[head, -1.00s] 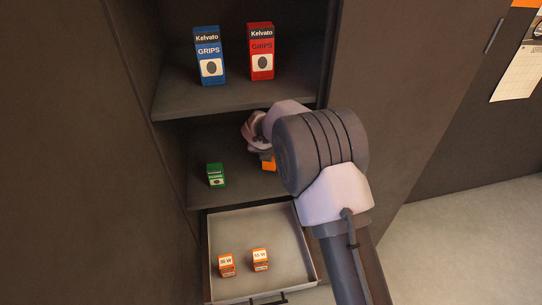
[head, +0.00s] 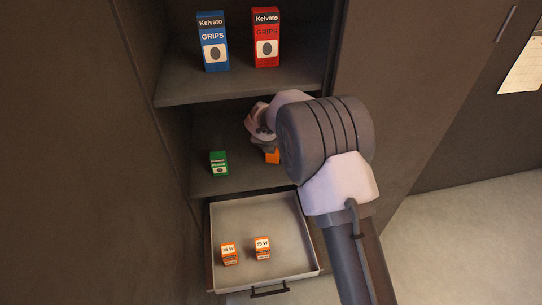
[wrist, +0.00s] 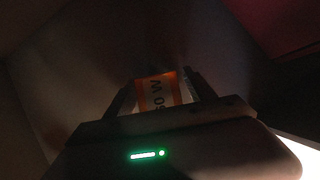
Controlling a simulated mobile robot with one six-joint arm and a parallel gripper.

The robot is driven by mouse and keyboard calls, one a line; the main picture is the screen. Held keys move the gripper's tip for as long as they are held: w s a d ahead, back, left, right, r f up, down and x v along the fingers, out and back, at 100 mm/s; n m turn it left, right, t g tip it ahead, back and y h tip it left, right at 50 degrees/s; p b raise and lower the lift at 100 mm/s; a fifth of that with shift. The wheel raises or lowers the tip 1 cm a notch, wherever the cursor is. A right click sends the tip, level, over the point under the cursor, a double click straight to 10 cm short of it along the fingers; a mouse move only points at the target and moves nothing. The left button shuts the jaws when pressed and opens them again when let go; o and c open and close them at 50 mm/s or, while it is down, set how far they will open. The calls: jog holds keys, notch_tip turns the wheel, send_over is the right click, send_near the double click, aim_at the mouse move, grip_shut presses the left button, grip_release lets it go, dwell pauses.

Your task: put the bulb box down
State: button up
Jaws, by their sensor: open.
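The orange-and-white bulb box (head: 272,156) is at the middle shelf of the cabinet, partly hidden behind my arm. In the wrist view the same box (wrist: 157,92) shows a label ending in "0 W". It sits between the two fingers of my gripper (wrist: 161,90), which is open around it. In the head view my gripper (head: 265,140) is just above the box and mostly hidden by my wrist. The box seems to rest on the shelf, but its underside is hidden.
A small green box (head: 219,163) stands left on the same shelf (head: 235,181). Blue (head: 213,42) and red (head: 266,38) grips boxes stand on the shelf above. Below, an open drawer (head: 290,225) holds two orange bulb boxes (head: 228,253) (head: 262,247).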

jog(key=v, duration=0.2)
jog(key=shift+r, duration=0.3)
jog(key=s+a+b, duration=0.1)
jog(key=s+b, duration=0.1)
jog(key=s, duration=1)
jog(key=s+d+r+m, duration=1.2)
jog(key=d+r+m, duration=0.35)
jog(key=m, duration=0.45)
jog(key=s+d+r+m+y, duration=0.1)
jog(key=s+r+m+y, duration=0.1)
jog(key=s+m, duration=1.4)
jog(key=m, duration=0.3)
jog(key=shift+s+r+g+y, duration=0.2)
jog(key=shift+r+g+y, duration=0.1)
jog(key=shift+y, duration=0.1)
